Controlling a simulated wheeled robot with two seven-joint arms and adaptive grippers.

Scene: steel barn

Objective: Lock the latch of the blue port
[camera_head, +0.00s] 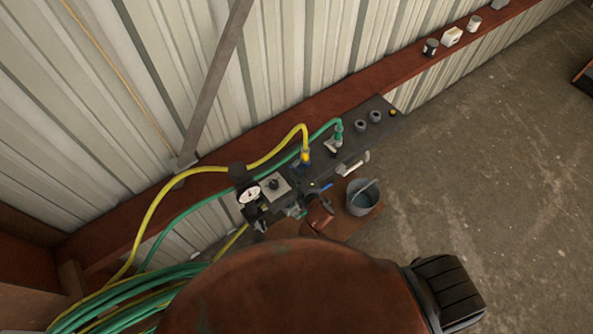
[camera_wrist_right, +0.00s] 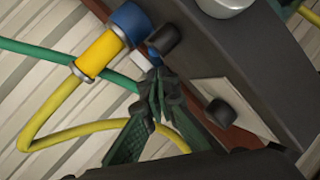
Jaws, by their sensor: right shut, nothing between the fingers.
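The blue port (camera_head: 305,150) sits on a dark panel with a yellow hose plugged into it. In the right wrist view its blue collar (camera_wrist_right: 128,22) and the yellow connector (camera_wrist_right: 100,55) show at upper left. A dark, rounded piece (camera_wrist_right: 166,39) with some blue below it sits beside the collar; I cannot tell surely whether this is the latch. My right gripper (camera_wrist_right: 157,88) is shut and empty, with its fingertips just below this piece. Contact cannot be told. In the head view the gripper is small and hard to make out. My left gripper is out of view.
A green hose connector (camera_head: 338,128) and grey ports (camera_head: 360,125) are farther along the panel. A gauge (camera_head: 249,194) stands at its near end. A grey bucket (camera_head: 361,202) is below the panel. A plate with a dark knob (camera_wrist_right: 222,112) lies right of my gripper.

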